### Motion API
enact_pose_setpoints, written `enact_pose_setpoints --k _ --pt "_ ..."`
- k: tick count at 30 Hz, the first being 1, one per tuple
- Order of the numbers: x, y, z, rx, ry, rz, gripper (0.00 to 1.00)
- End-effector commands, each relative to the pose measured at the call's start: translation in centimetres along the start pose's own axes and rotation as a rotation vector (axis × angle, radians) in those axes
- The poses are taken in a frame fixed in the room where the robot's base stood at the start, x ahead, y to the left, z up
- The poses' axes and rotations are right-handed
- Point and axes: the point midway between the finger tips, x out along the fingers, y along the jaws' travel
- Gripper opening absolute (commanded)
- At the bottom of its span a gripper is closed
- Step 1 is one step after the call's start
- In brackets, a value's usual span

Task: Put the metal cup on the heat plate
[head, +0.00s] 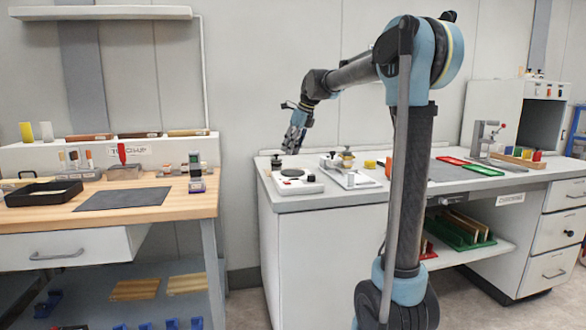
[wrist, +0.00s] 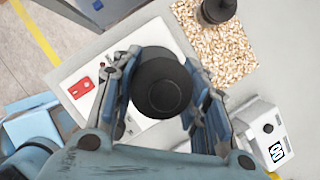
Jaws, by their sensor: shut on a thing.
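The heat plate (head: 298,186) is a white box with a dark round disc, near the left end of the white bench. In the wrist view the heat plate (wrist: 100,63) lies below my gripper, with a red switch on it. My gripper (head: 291,146) points down above the heat plate. In the wrist view my gripper (wrist: 162,78) is shut on a dark round thing, seen from above, which looks like the metal cup (wrist: 163,97). It overlaps the dark disc behind it. Whether its bottom touches the disc cannot be told. In the head view the cup is hard to make out.
A dark object (wrist: 216,12) stands on a speckled mat (wrist: 228,50) beside the heat plate; it shows behind the plate in the head view (head: 276,162). Another white device (head: 350,178) stands to the right. A wooden workbench (head: 150,215) is across a gap on the left.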

Motion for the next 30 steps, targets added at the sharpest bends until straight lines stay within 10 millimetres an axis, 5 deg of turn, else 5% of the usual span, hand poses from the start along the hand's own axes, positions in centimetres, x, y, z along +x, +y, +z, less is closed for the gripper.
enact_pose_setpoints --k 18,29,30 --pt "5.8 -0.5 -2.9 0.008 0.0 -0.003 0.1" --pt "6.3 -0.5 -3.1 0.007 0.0 -0.003 0.1" --pt "6.4 -0.5 -3.2 0.007 0.0 -0.003 0.43"
